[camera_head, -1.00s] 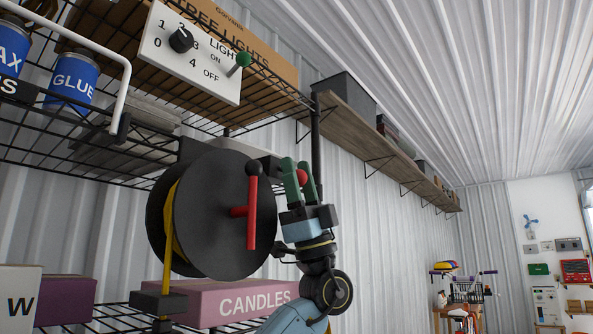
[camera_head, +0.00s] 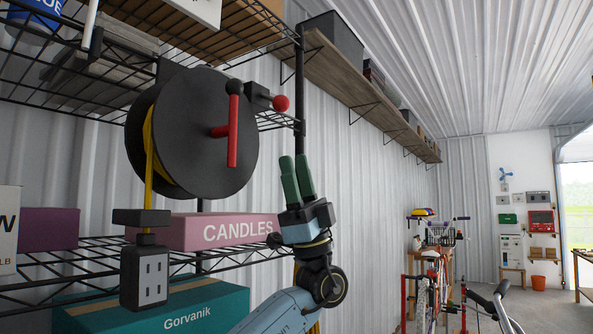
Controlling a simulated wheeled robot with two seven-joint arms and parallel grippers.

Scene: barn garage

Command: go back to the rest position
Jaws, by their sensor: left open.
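My left gripper (camera_head: 297,175) has green fingers pointing up. It is open and empty in front of the white corrugated wall. A black cable reel (camera_head: 205,130) with a red crank handle (camera_head: 232,130) hangs at the left. A lever with a red ball knob (camera_head: 281,103) sticks out beside the reel, above my gripper's fingertips and apart from them. My right gripper is not in view.
A wire shelf (camera_head: 55,262) at the left holds a pink CANDLES box (camera_head: 215,231) and a teal Gorvanik box (camera_head: 150,310). A socket block (camera_head: 149,277) hangs below the reel. A wooden wall shelf (camera_head: 360,92) runs along the wall. A bicycle (camera_head: 430,285) stands at the right.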

